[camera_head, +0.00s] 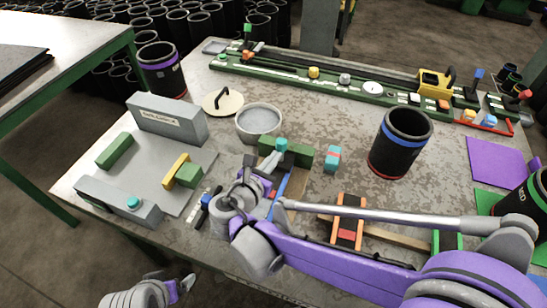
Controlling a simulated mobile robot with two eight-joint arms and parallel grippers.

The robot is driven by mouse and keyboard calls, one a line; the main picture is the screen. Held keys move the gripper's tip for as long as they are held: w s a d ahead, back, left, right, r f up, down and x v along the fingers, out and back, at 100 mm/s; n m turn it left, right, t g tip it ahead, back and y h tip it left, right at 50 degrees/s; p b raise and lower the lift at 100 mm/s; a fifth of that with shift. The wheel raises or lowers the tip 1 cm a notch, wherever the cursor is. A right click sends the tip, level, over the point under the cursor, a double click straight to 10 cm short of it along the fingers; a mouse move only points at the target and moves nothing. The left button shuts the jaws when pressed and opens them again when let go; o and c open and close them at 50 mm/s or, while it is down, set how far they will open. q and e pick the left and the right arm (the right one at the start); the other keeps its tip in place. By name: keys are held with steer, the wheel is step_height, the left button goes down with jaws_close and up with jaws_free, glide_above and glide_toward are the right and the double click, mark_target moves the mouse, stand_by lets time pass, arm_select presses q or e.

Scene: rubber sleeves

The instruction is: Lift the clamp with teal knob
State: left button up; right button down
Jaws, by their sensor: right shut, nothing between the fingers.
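A teal knob (281,145) stands on a dark clamp body in front of the round metal bowl, against a dark green bar (299,156). The clamp's lower part is partly hidden by my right gripper. My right gripper (262,176) reaches in from the right, low over the table just in front of the knob, shut with nothing between its fingers. Whether it touches the clamp I cannot tell. My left gripper (180,287) is at the bottom left, off the table's front edge; its fingers are too small to read. Another teal knob (133,202) sits on a grey block.
A grey fixture plate (190,160) with green blocks lies left. A black sleeve with a blue band (399,142) stands right of the clamp. A metal bowl (258,121) is behind it. A teal-and-red block (332,158) lies between. A long green rack (310,80) spans the back.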

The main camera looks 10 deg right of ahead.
mark_target(278, 144)
steer(key=shift+r+g+p, duration=0.4)
steer(key=shift+p, duration=0.05)
steer(key=w+r+g+y+p, duration=0.1)
steer(key=p, duration=0.1)
steer(key=w+d+r+g+y+p, duration=0.1)
steer(key=p, duration=0.1)
steer(key=d+r+g+y+p, duration=0.1)
steer(key=r+g+p, duration=0.1)
steer(key=shift+w, duration=0.4)
steer(key=shift+w+d+r+g+y+p, duration=0.4)
steer(key=shift+w+g+y+p, duration=0.15)
steer(key=shift+g+y+p, duration=0.15)
arm_select(q)
steer(key=w+r+p, duration=0.1)
steer(key=w+r, duration=0.2)
steer(key=r, duration=0.8)
steer(key=shift+w+d+r+p, duration=0.25)
steer(key=shift+d+r+p, duration=0.05)
steer(key=shift+d+p, duration=0.1)
arm_select(e)
steer(key=w+d+g+y, duration=0.4)
steer(key=w+d+g, duration=0.1)
steer(key=w, duration=0.3)
steer(key=shift+d+f+n+g, duration=0.2)
steer(key=shift+n+g, duration=0.1)
steer(key=shift+n, duration=0.1)
